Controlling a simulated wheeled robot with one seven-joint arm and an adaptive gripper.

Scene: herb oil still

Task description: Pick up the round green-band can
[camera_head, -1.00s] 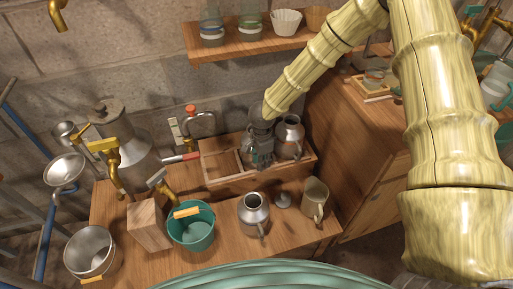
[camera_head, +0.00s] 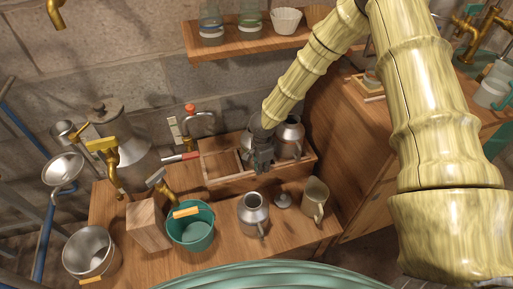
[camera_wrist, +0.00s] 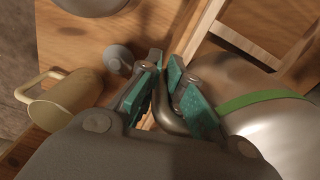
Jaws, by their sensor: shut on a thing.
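The green-band can (camera_wrist: 275,125) is a rounded, shiny metal body with a green stripe, at the right of the wrist view. In the head view it is mostly hidden behind my gripper (camera_head: 262,163), in the wooden crate (camera_head: 228,182). In the wrist view the teal-padded fingers of my gripper (camera_wrist: 168,85) are closed around a curved grey metal handle (camera_wrist: 168,118), which appears to belong to this can. The can's base is out of view, so I cannot tell whether it touches the crate floor.
A second metal can (camera_head: 290,138) stands close on the right in the crate. In front are a metal jug (camera_head: 253,214), a small grey lid (camera_head: 283,200) and a cream mug (camera_head: 315,200). A green bucket (camera_head: 190,228) and wooden block (camera_head: 148,225) stand left. A shelf (camera_head: 250,47) is above.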

